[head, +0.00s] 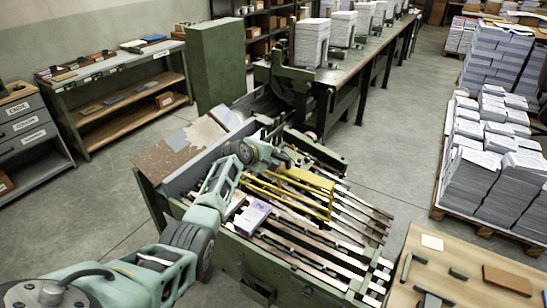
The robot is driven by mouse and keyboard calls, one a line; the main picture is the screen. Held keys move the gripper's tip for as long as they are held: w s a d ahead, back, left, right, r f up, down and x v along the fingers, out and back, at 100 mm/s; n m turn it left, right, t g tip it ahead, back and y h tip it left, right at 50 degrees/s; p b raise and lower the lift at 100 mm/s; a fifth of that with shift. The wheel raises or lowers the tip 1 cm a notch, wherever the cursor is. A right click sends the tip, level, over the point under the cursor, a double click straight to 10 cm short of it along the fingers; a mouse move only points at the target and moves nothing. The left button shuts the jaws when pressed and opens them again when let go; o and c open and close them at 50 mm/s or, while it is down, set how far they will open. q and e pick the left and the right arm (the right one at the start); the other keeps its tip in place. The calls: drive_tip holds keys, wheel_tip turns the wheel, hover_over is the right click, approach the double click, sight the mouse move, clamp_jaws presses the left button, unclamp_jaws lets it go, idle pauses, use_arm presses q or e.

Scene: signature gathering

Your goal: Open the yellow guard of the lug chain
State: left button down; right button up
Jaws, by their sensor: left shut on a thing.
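The yellow guard (307,178) is a frame of yellow bars with a solid panel at its upper right. It lies over the middle of the lug chain (335,235), whose long metal rails run across the green machine. Whether it is slightly raised I cannot tell. My left gripper (287,160) reaches in from the left to the guard's far upper edge and is shut on the guard. The fingertips are small and partly hidden by the gripper's own body. My right gripper is not in view.
A small pale stack with a purple label (252,217) lies on the rails left of the guard. A wooden table (478,262) with small parts stands at the lower right. Paper stacks (488,135) fill pallets at the right. The floor (395,155) between is clear.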

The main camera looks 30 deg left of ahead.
use_arm(q)
drive_tip(key=shift+w+r, duration=0.1)
drive_tip(key=shift+r, duration=0.25)
drive_tip(key=c, duration=1.8)
unclamp_jaws()
drive_tip(key=shift+o, duration=0.2)
drive_tip(key=shift+s, duration=0.25)
drive_tip(key=shift+f, duration=0.15)
drive_tip(key=v, duration=1.2)
